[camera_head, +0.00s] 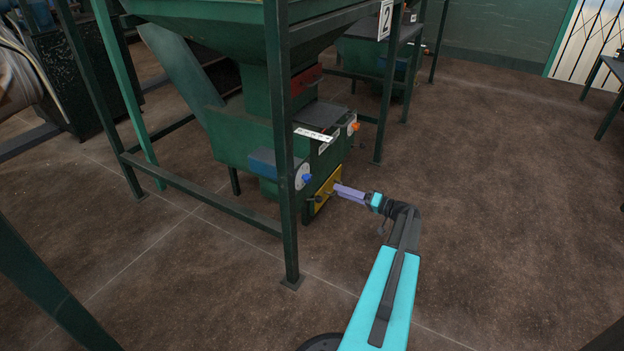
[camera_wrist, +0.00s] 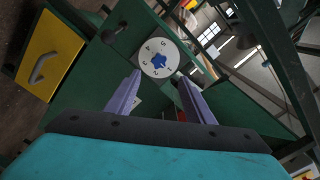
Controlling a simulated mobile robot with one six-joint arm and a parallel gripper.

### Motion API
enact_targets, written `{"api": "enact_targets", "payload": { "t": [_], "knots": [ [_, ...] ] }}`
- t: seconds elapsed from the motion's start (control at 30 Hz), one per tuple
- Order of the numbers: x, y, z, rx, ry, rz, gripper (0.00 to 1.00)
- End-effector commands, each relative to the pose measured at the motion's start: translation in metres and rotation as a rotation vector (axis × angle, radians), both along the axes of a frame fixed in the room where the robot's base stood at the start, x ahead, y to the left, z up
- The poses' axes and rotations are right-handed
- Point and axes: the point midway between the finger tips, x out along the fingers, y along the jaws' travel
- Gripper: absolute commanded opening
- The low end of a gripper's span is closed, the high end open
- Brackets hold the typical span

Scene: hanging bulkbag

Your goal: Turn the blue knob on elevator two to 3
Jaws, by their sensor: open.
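In the head view my gripper (camera_head: 338,190) is beside the yellow panel, right of and below the knob.
The yellow panel (camera_wrist: 50,57) has a grey handle and lies close to my gripper. An orange knob (camera_head: 355,126) sits on the machine's far side. A dark green frame post (camera_head: 283,140) stands left of the dial. Open brown floor (camera_head: 500,180) lies to the right.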

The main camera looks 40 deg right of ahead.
Motion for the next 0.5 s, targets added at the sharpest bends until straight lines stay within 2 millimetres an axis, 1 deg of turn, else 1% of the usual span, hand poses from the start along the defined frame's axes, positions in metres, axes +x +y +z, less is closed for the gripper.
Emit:
{"api": "enact_targets", "payload": {
  "t": [0.33, 0.5],
  "knots": [
    [-0.0095, -0.0093, -0.0002, 0.0, 0.0, -0.017, 0.48],
    [-0.0078, -0.0109, -0.0007, 0.0, 0.0, -0.021, 0.48]
  ]
}}
